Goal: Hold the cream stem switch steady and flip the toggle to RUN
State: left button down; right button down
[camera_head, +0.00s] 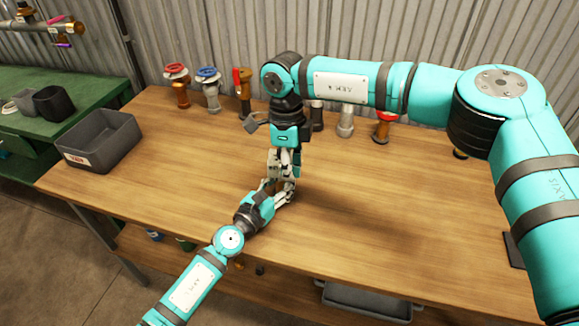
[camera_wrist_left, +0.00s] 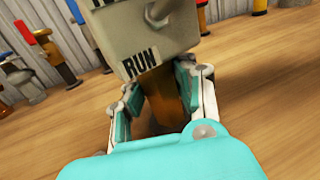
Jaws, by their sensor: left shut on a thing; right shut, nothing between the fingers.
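In the left wrist view the cream switch box (camera_wrist_left: 135,35) stands on a brown stem (camera_wrist_left: 170,95), with a RUN label (camera_wrist_left: 140,63) low on its near face. My left gripper (camera_wrist_left: 163,92) is closed around the stem just below the box; it also shows low over the table in the head view (camera_head: 279,190). My right gripper (camera_head: 284,170) points down from above at the same spot, shut with nothing between its fingers. In the head view the grippers largely hide the switch. A grey metallic part is at the box's top right; I cannot tell whether it is the toggle.
A grey bin (camera_head: 98,140) stands at the wooden table's left end. Along the back are a red-wheeled valve (camera_head: 180,88), a blue-wheeled valve (camera_head: 210,90) and several other fittings. A green bench (camera_head: 80,95) adjoins at left.

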jog(key=shift+s+f+t, duration=0.35)
jog(key=shift+s+t, duration=0.1)
jog(key=shift+t, duration=0.65)
jog(key=shift+s+a+f, duration=0.1)
jog(key=shift+s+f, duration=0.2)
jog(key=shift+f, duration=0.1)
jog(key=shift+r, duration=0.1)
jog(key=shift+r, duration=0.7)
jog(key=shift+r, duration=0.1)
